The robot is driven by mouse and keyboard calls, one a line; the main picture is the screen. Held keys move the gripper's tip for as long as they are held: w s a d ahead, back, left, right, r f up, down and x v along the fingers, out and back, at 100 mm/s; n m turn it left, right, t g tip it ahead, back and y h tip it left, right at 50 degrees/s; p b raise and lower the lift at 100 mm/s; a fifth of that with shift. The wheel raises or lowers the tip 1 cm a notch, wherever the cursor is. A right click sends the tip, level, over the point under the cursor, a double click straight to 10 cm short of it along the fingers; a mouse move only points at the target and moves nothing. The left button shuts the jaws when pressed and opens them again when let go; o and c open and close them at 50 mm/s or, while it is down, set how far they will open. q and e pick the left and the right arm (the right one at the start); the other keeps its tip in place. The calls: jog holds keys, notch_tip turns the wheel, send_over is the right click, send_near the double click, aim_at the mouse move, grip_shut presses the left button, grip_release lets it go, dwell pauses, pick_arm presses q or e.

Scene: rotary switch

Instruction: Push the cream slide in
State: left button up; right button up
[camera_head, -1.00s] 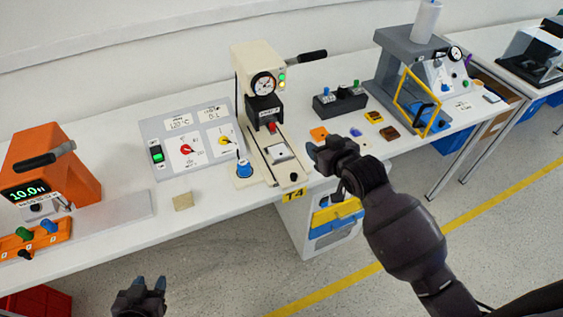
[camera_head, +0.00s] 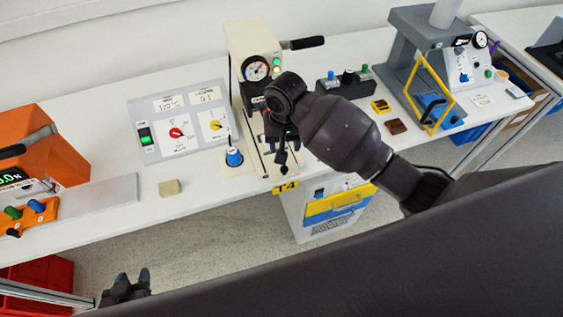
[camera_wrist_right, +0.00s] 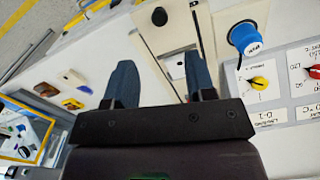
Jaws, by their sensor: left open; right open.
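The cream slide (camera_head: 279,177) lies in the base of the cream press (camera_head: 251,43) on the bench. My right forearm and hand hide much of it in the head view. In the right wrist view the slide (camera_wrist_right: 178,33) shows as a cream strip with a black knob (camera_wrist_right: 159,16) at its front end. My right gripper (camera_wrist_right: 160,60) is open, with one finger on each side of the press's track; I cannot tell whether it touches the slide. My left gripper (camera_head: 132,277) is open and empty, low in front of the bench.
Left of the press stand a blue knob (camera_head: 234,157) and a grey panel (camera_head: 147,112) with red and yellow dials. A tan block (camera_head: 169,188) lies near the bench edge. Right are a dark switch box (camera_head: 345,85) and a grey machine (camera_head: 413,60) with a yellow frame.

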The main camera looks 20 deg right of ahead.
aim_at(284, 167)
notch_tip(284, 167, down, 11)
jog(key=shift+r, duration=0.1)
dwell(0.5)
grip_shut()
